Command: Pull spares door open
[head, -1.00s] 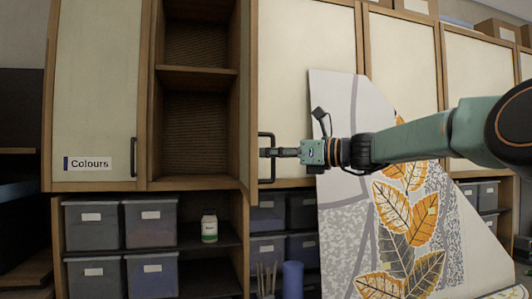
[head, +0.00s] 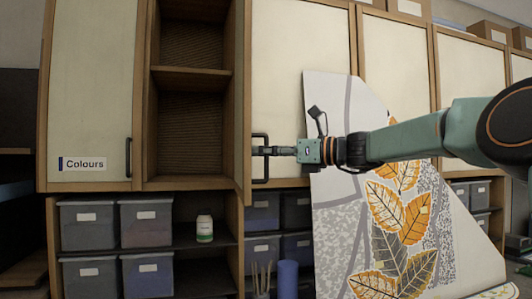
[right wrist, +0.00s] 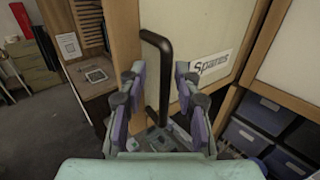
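The spares door (head: 290,60) is a cream panel with a wood frame, right of the open shelf bay in the head view. Its "Spares" label (right wrist: 210,66) reads in the right wrist view. A black upright bar handle (head: 254,172) stands out near the door's left edge, and it also shows in the right wrist view (right wrist: 164,85). My right gripper (head: 268,150) is at this handle, coming from the right. In the wrist view its fingers (right wrist: 160,92) are apart, with the bar between them and gaps showing. I cannot tell how far the door stands ajar. My left gripper is out of view.
The Colours door (head: 95,90) is left of the open bay (head: 190,120). Grey bins (head: 88,225) and a white bottle (head: 204,229) stand on the shelves below. A large leaf-patterned panel (head: 340,220) leans behind and below my right arm.

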